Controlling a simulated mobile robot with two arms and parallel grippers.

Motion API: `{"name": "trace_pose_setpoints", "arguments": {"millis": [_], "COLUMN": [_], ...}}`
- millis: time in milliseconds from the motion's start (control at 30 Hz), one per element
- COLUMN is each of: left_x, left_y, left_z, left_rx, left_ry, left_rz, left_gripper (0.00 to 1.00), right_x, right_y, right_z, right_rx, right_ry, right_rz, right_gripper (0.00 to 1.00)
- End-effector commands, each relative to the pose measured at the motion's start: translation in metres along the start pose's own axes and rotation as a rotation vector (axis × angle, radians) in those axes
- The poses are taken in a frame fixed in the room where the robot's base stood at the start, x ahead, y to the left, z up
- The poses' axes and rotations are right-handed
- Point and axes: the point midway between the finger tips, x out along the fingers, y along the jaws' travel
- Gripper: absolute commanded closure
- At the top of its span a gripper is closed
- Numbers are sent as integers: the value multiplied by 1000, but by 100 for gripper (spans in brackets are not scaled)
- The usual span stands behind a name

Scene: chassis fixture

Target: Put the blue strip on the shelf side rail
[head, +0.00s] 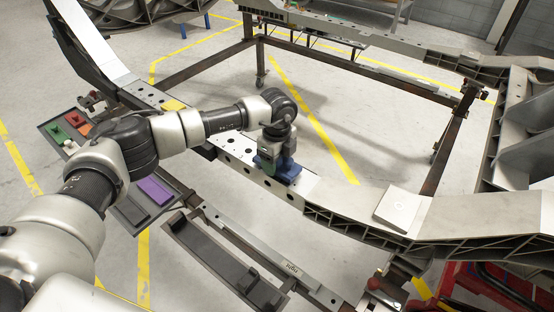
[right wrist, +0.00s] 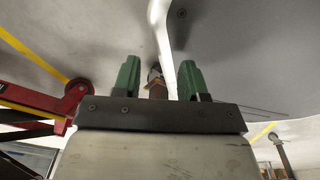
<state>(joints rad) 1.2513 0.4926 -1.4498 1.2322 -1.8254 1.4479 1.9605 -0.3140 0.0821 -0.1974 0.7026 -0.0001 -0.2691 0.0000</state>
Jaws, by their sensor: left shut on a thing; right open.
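My left gripper (head: 275,155) reaches in from the left over the middle of the perforated shelf side rail (head: 234,148). It is shut on the blue strip (head: 283,173), which lies low at the rail's top face. I cannot tell whether the strip touches the rail or sits just above it; the gripper hides part of it. My right gripper (right wrist: 158,80) shows only in the right wrist view. Its two green fingers are apart, with nothing gripped between them.
A tray at the left holds a green block (head: 57,134), an orange block (head: 83,130) and a purple strip (head: 154,191). A yellow piece (head: 173,105) lies on the rail further back. A pale square plate (head: 398,208) lies on the frame at the right.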

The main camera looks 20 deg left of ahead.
Motion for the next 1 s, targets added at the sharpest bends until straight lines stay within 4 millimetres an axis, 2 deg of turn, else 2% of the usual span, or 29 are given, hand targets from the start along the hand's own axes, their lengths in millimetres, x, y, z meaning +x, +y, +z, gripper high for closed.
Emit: {"name": "trace_pose_setpoints", "arguments": {"millis": [33, 300, 733, 1000], "left_x": [-10, -38, -80, -83], "left_y": [0, 0, 0, 0], "left_z": [0, 0, 0, 0], "left_rx": [0, 0, 0, -1], "left_ry": [0, 0, 0, 0], "left_rz": [-2, -1, -1, -1], "left_gripper": [79, 79, 79, 79], "right_x": [-7, -24, -56, -57], "right_y": [0, 0, 0, 0], "right_z": [2, 25, 8, 9], "right_rx": [0, -1, -2, -2], "right_ry": [-1, -31, -11, -15], "right_rz": [0, 0, -1, -1], "right_gripper": [57, 57, 57, 57]}}
